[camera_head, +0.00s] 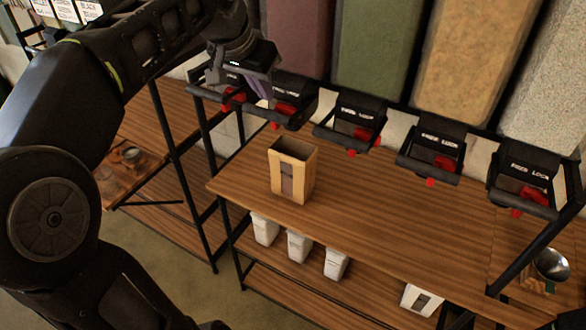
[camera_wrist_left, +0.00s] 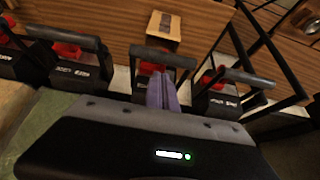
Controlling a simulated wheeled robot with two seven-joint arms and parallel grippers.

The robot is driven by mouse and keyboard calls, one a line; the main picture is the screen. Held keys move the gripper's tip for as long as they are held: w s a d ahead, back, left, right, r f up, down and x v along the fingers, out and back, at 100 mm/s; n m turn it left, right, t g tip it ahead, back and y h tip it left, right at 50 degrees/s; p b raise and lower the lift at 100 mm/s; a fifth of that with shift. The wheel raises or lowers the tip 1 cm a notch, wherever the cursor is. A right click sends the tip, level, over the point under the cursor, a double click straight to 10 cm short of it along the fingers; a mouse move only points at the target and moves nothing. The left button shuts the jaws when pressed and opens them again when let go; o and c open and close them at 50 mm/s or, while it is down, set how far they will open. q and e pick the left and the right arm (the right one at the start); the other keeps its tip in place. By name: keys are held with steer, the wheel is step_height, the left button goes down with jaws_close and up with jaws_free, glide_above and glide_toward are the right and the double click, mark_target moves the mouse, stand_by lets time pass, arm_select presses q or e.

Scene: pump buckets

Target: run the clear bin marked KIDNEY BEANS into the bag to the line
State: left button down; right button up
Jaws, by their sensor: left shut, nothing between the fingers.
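Several tall bins stand in a row at the back: a mauve one (camera_head: 298,38), a green one (camera_head: 376,45), a tan speckled one (camera_head: 468,62) and a pale one (camera_head: 548,110). No KIDNEY BEANS mark is legible on them. Black dispensers with red parts and bar handles sit below. An open brown paper bag (camera_head: 304,180) with a dark window stands upright on the table; it also shows in the left wrist view (camera_wrist_left: 174,33). My left gripper (camera_head: 266,97) is shut and empty, in front of the second dispenser (camera_head: 296,92) from the left. That dispenser shows behind the fingertips (camera_wrist_left: 162,80) in the left wrist view.
The wooden table (camera_head: 370,215) is clear to the right of the bag. White containers (camera_head: 300,245) stand on the shelf below. A metal bowl (camera_head: 551,264) is at the far right. Black frame posts (camera_head: 180,155) stand at the left. My left arm covers the upper left.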

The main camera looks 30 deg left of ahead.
arm_select(q)
steer(key=shift+r+p, duration=0.75)
steer(key=shift+r, duration=1.7)
